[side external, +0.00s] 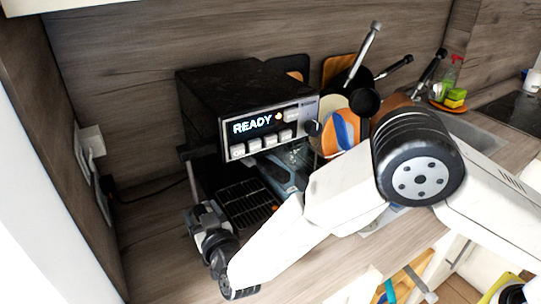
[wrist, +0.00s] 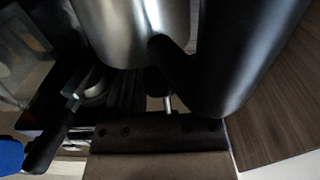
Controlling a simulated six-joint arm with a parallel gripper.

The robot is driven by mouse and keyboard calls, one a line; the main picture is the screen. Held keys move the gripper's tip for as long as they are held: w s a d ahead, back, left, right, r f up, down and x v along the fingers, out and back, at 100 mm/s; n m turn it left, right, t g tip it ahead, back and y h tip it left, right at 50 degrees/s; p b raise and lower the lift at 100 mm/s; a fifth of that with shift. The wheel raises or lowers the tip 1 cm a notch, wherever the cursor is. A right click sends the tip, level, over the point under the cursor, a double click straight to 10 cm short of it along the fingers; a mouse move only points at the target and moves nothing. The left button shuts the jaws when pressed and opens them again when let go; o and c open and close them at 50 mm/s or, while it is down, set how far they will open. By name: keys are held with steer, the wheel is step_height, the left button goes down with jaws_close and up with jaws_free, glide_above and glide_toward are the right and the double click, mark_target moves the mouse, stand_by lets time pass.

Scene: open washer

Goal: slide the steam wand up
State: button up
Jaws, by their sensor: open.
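The coffee machine (side external: 245,100) is a dark box with a lit READY panel, in the middle of the side view. My gripper (side external: 203,217) is low at the machine's front left, beside the drip grate (side external: 247,203). It is open; I cannot make out anything between its fingers. I cannot clearly pick out the steam wand in the side view. In the wrist view a short thin metal rod (wrist: 168,104) shows near the dark bar at the bottom; I cannot tell if it is the wand. Large silver and black rounded shapes fill the upper part of that view.
Pans (side external: 364,102) and an orange-and-blue plate (side external: 342,128) stand right of the machine. A cable and wall socket (side external: 91,140) are at the left. The counter at the far left front (side external: 150,235) is bare.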

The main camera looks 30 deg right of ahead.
steer(key=shift+c, duration=0.2)
jaws_close()
stand_by(1.1)
